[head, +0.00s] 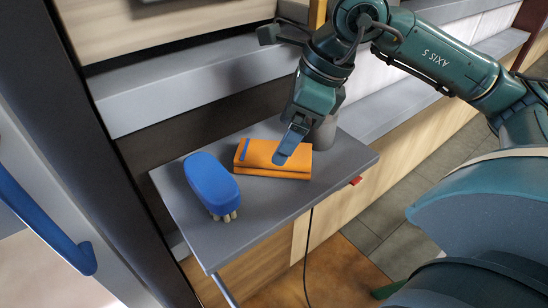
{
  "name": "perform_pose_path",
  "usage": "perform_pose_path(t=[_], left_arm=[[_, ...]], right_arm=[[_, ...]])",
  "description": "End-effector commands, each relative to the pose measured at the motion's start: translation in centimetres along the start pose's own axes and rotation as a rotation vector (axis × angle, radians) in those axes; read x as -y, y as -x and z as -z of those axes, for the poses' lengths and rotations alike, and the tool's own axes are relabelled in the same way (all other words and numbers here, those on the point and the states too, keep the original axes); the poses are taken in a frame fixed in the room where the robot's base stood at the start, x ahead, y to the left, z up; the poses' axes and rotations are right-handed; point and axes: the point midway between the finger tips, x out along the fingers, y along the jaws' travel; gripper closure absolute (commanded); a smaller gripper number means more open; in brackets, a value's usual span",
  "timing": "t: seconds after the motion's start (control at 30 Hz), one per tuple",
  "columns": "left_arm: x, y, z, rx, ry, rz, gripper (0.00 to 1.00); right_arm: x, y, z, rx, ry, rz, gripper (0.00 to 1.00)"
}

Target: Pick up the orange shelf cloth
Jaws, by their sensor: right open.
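The orange shelf cloth (253,158) lies folded on the grey shelf board, with a blue strip along its left edge. My right gripper (287,152) is over the right part of the cloth, its blue-tipped fingers pointing down. It is open, and its fingers hide a part of the cloth. I cannot tell whether the fingertips touch the cloth. My left gripper is not in view.
A blue brush (211,182) with pale bristles stands left of the cloth on the grey shelf board (255,218). A grey cylinder (326,132) is close behind my right gripper. A red tab (356,181) sits at the board's right edge. The board's front part is clear.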

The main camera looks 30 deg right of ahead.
Motion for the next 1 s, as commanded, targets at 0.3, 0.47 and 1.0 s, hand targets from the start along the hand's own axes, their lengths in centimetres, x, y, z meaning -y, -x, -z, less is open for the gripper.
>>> perform_pose_path(t=[0.3, 0.47, 1.0], left_arm=[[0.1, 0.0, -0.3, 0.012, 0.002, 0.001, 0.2], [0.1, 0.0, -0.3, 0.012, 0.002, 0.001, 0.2], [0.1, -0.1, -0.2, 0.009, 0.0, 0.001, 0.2]], right_arm=[[0.1, -4.3, -0.5, 0.0, 0.001, -0.004, 0.15], [0.2, -4.7, -0.5, 0.0, 0.001, -0.001, 0.15], [0.2, -4.6, -0.5, 0.001, 0.0, -0.001, 0.5]])
